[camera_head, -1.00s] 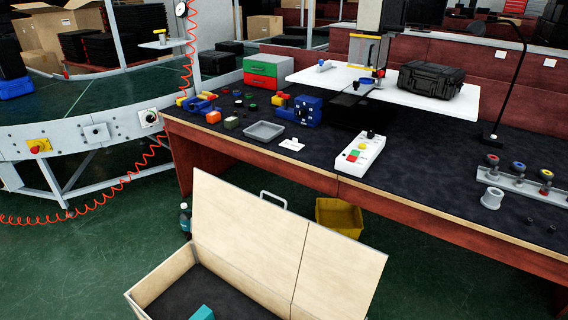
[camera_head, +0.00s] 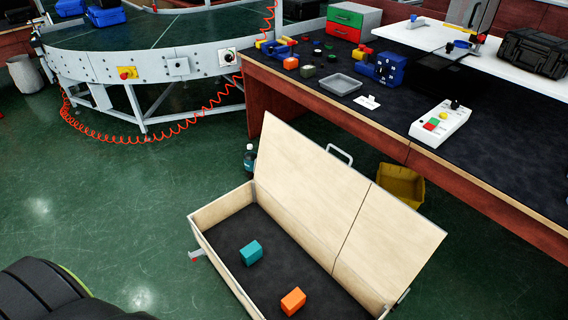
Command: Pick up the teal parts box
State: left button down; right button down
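The teal parts box (camera_head: 251,253) is a small block lying on the dark floor of an open wooden case (camera_head: 222,208). It sits in the left part of the case, apart from the walls. Neither of my grippers shows in the head view, so I cannot see whether they are open or shut.
An orange box (camera_head: 293,301) lies in the same case, nearer me. The case's lid (camera_head: 340,210) stands open, leaning back. A workbench (camera_head: 420,172) is behind it, with a yellow bin (camera_head: 401,186) below. A bottle (camera_head: 249,158) stands behind the case. Green floor is clear at left.

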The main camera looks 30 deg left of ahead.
aim_at(252, 252)
jog(key=u, duration=1.2)
jog(key=i+j, duration=0.15)
jog(key=j, duration=0.15)
jog(key=i+j, duration=0.2)
jog(key=j, duration=0.15)
jog(key=j+z, duration=0.15)
jog(key=z, duration=0.2)
jog(key=i+j+z, duration=0.1)
jog(key=z, duration=0.25)
jog(key=j+z, duration=0.2)
jog(key=z, duration=0.15)
